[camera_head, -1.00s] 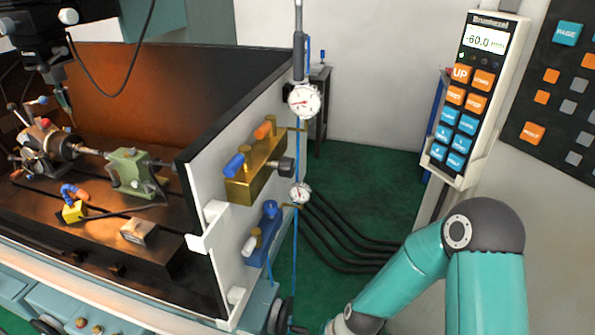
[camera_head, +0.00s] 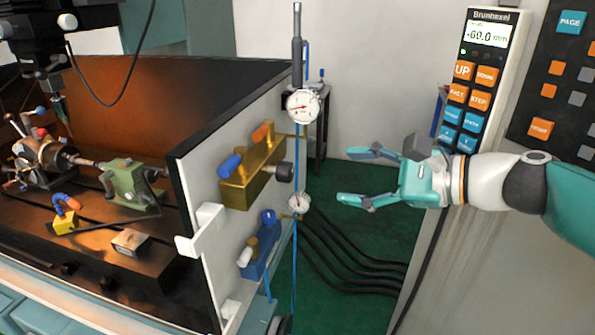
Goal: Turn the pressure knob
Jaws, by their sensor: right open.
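A dark round knob (camera_head: 286,172), which looks like the pressure knob, sticks out from the right end of a brass valve block (camera_head: 250,182) on the outer side of the machine's wall. My right gripper (camera_head: 347,175) is open and empty. It points left at about the knob's height in the picture, with a visible gap between its fingertips and the knob. How far apart they are in depth I cannot tell. My left gripper is not in view.
A dial gauge (camera_head: 303,106) stands above the knob and a smaller gauge (camera_head: 299,202) below it. A blue valve unit (camera_head: 262,245) sits under the brass block. Black hoses (camera_head: 350,262) run across the green floor. A control pendant (camera_head: 487,75) hangs at the right.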

